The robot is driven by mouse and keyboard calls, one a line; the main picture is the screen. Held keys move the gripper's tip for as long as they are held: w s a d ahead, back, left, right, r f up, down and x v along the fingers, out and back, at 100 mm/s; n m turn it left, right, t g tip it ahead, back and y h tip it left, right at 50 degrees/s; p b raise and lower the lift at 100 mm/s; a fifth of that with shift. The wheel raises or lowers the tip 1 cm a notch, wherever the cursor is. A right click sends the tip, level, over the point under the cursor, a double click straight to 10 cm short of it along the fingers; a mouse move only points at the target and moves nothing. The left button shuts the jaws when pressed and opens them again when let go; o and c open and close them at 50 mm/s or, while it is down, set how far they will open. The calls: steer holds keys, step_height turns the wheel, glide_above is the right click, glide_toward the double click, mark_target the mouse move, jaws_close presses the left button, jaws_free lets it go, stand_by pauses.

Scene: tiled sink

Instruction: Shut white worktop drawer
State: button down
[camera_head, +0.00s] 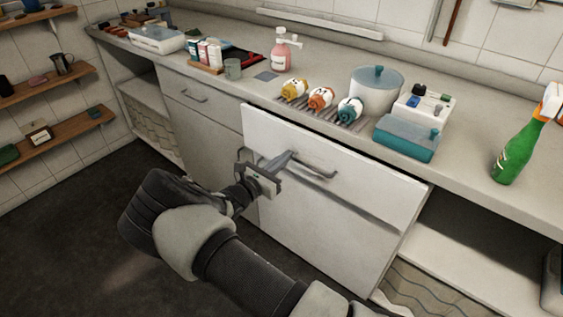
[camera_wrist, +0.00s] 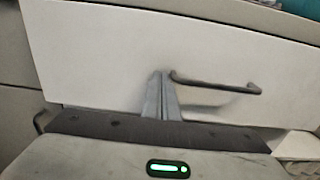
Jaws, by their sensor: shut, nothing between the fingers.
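The white worktop drawer (camera_head: 375,185) is under the counter, with a grey bar handle (camera_head: 316,170) on its front. Its front stands a little proud of the cabinet, and a shadow lies below its lower edge. My gripper (camera_head: 290,155) is shut and empty, its fingers pointing at the drawer front just left of the handle. In the wrist view the closed fingertips (camera_wrist: 160,75) overlap the white drawer front (camera_wrist: 100,60), with the handle (camera_wrist: 215,84) to their right. I cannot tell whether the tips touch the front.
A grey drawer (camera_head: 190,98) is to the left. An open shelf (camera_head: 470,255) is at the right. The dark floor is clear.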

mark_target(294, 149)
steer(key=x, duration=0.4)
steer(key=shift+d+b, duration=0.1)
steer(key=shift+b, duration=0.25)
steer(key=shift+w+d, duration=0.2)
steer(key=shift+w, duration=0.1)
steer(key=shift+r, duration=0.15)
